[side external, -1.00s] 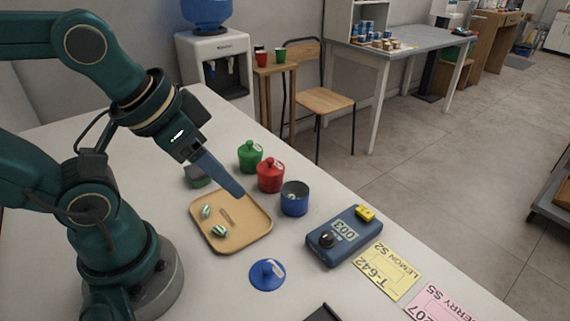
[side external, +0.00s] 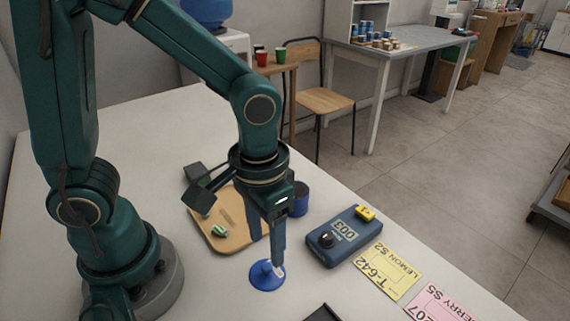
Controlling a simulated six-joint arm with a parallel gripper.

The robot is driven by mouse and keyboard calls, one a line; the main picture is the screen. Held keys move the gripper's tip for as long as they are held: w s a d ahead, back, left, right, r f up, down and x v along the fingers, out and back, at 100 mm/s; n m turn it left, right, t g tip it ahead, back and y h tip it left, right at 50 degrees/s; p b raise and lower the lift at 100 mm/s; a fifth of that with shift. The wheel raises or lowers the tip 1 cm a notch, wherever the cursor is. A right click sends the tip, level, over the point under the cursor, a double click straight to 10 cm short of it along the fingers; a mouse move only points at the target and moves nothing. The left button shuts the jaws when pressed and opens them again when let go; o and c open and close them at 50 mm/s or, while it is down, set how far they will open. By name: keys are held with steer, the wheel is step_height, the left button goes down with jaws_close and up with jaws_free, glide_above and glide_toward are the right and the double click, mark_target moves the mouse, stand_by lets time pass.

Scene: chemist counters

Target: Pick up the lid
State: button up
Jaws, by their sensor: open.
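The blue lid (side external: 265,277) lies on the white counter, its knob partly hidden by a finger. My gripper (side external: 270,262) is open and points straight down, with its fingertips at the lid's knob. Whether the fingers touch the knob cannot be told from this side. The blue jar (side external: 299,199) stands behind my gripper, without a lid and partly hidden.
A dark object (side external: 321,313) sits at the front edge.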

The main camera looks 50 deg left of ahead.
mark_target(267, 266)
steer(key=shift+s+f, duration=0.15)
steer(key=shift+f, duration=2.5)
jaws_close()
